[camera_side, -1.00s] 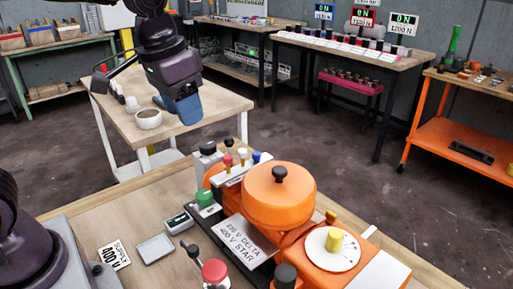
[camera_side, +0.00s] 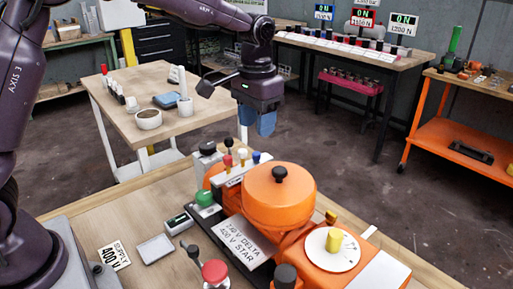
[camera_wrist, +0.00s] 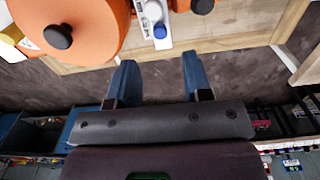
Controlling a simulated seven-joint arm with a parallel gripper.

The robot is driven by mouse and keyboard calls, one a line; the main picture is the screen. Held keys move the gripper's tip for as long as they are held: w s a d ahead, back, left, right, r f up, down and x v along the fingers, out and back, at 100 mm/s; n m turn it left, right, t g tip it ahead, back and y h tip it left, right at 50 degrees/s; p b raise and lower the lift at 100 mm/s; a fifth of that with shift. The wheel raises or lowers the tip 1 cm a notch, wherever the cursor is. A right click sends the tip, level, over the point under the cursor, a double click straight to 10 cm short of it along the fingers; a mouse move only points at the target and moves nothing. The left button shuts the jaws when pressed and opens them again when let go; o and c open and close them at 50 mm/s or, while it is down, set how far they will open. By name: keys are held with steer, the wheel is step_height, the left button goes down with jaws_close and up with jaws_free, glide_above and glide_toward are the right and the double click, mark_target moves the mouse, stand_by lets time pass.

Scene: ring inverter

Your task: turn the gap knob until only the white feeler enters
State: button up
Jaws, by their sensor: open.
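A yellow knob (camera_side: 335,240) stands on a white dial (camera_side: 322,257) at the front right of the orange machine (camera_side: 280,200); I cannot tell if it is the gap knob. A rack of feelers (camera_side: 236,174) stands at the machine's back left. The white feeler (camera_side: 243,154) sits between a red one (camera_side: 228,160) and a blue one (camera_side: 256,157). The wrist view also shows the white (camera_wrist: 152,11) and blue (camera_wrist: 159,31) tops. My gripper (camera_side: 258,130) is open and empty, pointing down above and behind the rack. Its blue fingers (camera_wrist: 159,62) are apart.
A green knob (camera_side: 204,198), a red knob (camera_side: 214,272) and a voltage plate (camera_side: 243,240) are at the machine's left. A grey tray (camera_side: 155,248) and supply sign (camera_side: 114,257) lie farther left. A white-legged table (camera_side: 130,122) holding cups stands behind.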

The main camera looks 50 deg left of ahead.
mark_target(257, 153)
step_height(257, 153, down, 7)
steer(key=shift+r, duration=0.2)
jaws_close()
steer(key=shift+r, duration=1.45)
